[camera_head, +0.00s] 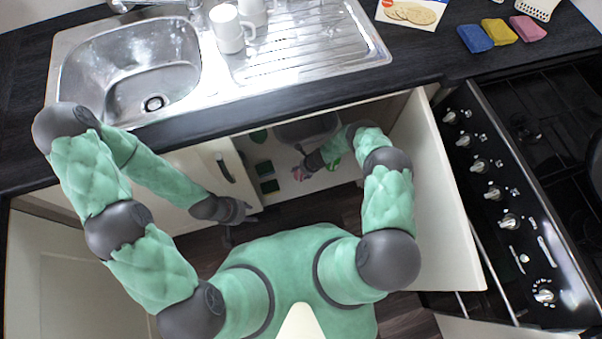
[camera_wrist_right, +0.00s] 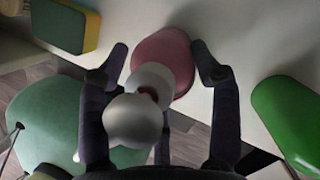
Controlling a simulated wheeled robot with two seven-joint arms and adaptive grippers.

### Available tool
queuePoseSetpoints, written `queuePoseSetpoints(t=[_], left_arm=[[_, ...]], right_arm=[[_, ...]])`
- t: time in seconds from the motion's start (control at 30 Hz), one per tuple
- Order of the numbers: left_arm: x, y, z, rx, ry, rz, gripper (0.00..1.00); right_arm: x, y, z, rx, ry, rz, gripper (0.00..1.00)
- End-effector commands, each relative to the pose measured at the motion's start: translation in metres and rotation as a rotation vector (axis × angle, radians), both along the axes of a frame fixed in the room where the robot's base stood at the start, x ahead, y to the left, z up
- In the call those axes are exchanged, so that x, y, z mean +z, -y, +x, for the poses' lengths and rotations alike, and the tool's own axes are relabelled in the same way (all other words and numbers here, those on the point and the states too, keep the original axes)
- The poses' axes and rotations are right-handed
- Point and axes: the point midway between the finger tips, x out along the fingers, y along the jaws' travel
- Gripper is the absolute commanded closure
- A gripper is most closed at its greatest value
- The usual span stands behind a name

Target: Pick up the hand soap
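The hand soap, a pink bottle with a pale pump top, stands between my right fingers in the right wrist view (camera_wrist_right: 163,58). In the head view a small pink patch of it (camera_head: 298,174) shows inside the open cabinet under the sink. My right gripper (camera_wrist_right: 162,64) is open around the bottle, one finger on each side. A gap shows at the left finger; the right finger is very close, and I cannot tell if it touches. In the head view my right gripper (camera_head: 306,168) reaches into the cabinet. My left gripper (camera_head: 246,216) hangs outside near the cabinet door, its fingers too small to read.
A green bottle-like thing (camera_wrist_right: 290,118) stands right of the soap in the wrist view. A yellow and green sponge (camera_wrist_right: 66,24) lies at upper left. The open cabinet door (camera_head: 432,200) stands beside my right arm, with the stove (camera_head: 520,190) beyond it.

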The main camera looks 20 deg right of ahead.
Motion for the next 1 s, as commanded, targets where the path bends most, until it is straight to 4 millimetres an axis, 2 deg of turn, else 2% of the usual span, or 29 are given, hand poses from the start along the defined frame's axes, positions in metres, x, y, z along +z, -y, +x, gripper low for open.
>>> queuePoseSetpoints(t=[0.47, 0.67, 0.77, 1.0], left_arm=[[0.002, 0.000, 0.000, 0.000, 0.000, 0.000, 0.60], [0.012, 0.000, 0.000, 0.000, 0.000, 0.000, 0.60], [0.021, 0.000, 0.000, 0.000, 0.000, 0.000, 0.60], [0.047, 0.000, 0.000, 0.000, 0.000, 0.000, 0.60]], right_arm=[[0.003, 0.000, 0.000, 0.001, 0.001, 0.001, 0.82], [0.020, 0.000, 0.001, 0.000, 0.001, 0.000, 0.82], [0.034, 0.000, 0.001, 0.000, 0.001, 0.000, 0.82], [0.055, 0.004, -0.016, -0.002, -0.001, 0.000, 0.82]])
